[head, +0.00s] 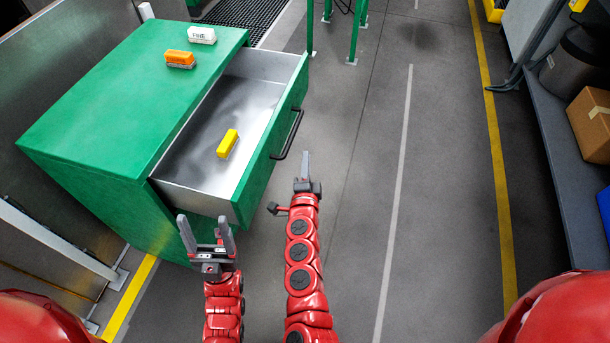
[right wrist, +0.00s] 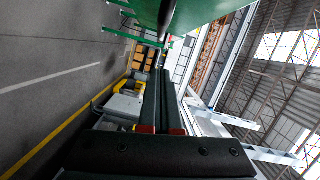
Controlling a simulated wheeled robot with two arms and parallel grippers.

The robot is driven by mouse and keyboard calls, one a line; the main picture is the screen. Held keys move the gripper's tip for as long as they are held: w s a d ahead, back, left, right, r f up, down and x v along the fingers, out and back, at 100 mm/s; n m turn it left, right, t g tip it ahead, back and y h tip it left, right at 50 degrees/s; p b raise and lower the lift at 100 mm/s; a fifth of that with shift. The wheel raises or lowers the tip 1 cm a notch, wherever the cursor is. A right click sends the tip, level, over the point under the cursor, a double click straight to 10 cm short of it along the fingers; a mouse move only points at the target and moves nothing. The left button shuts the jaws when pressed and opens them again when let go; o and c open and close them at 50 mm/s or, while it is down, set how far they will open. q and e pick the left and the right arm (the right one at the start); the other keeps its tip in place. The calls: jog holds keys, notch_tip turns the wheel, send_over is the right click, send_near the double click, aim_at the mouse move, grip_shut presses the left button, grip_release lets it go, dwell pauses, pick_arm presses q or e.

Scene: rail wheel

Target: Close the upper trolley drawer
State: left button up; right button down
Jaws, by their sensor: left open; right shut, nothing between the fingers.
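The green trolley (head: 95,110) stands at the left in the head view. Its upper drawer (head: 178,168) is pulled far out to the right, with a grey metal inside and a green front (head: 262,168). A black bar handle (head: 290,135) is on that front. A yellow block (head: 228,143) lies in the drawer. My right gripper (head: 306,156) is shut and empty, just outside the drawer front near the handle. In the right wrist view its fingers (right wrist: 165,105) point toward the green front (right wrist: 210,12). My left gripper (head: 206,224) is open and empty near the drawer's near corner.
An orange block (head: 180,57) and a white block (head: 202,35) sit on the trolley top. Open grey floor (head: 365,200) lies right of the drawer. A shelf with a cardboard box (head: 590,122) stands at the far right. Green legs (head: 357,35) stand behind.

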jog(key=a, duration=0.1)
jog(key=w+a, duration=0.1)
jog(key=w+a+f, duration=0.1)
jog(key=shift+a, duration=0.3)
